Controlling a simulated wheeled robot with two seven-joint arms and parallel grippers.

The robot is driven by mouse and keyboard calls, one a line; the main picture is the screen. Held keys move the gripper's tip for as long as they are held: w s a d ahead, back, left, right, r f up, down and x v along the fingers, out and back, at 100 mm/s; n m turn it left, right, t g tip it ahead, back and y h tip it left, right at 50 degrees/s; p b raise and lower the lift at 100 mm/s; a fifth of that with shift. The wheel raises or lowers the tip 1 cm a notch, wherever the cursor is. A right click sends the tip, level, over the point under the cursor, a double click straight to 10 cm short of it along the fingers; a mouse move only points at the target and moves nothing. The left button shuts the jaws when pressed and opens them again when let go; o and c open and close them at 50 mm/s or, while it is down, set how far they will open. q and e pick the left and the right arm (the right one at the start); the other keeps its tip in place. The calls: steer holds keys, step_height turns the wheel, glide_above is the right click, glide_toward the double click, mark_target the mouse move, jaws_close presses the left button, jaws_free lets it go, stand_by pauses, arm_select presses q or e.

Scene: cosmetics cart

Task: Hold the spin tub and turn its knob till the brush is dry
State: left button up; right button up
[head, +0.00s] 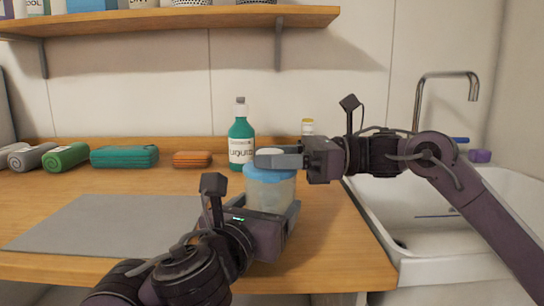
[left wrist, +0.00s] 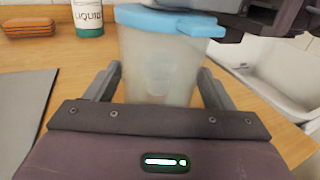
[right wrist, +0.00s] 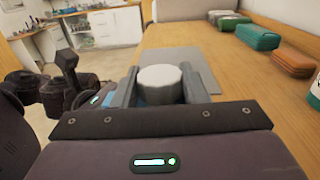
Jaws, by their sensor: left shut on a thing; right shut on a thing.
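The spin tub (head: 268,197) is a cloudy, see-through tub with a blue lid, upright on the wooden counter near the sink; it also shows in the left wrist view (left wrist: 160,70). My left gripper (head: 282,215) is shut around the tub's body from the front. The knob (right wrist: 160,84) is a white round cap on top of the lid. My right gripper (right wrist: 160,88) is shut on it, one finger on each side, coming in from the right above the lid. A pale, blurred shape shows inside the tub; I cannot tell whether it is the brush.
A green bottle (head: 241,142) stands just behind the tub. A grey mat (head: 110,222) lies bare to the left. Rolled towels (head: 66,157), a teal case (head: 124,156) and an orange case (head: 192,159) line the back. A white sink (head: 440,215) is at the right.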

steer(key=o, duration=1)
steer(key=d, duration=1.2)
steer(key=shift+w+f, duration=0.1)
steer(key=shift+w, duration=0.2)
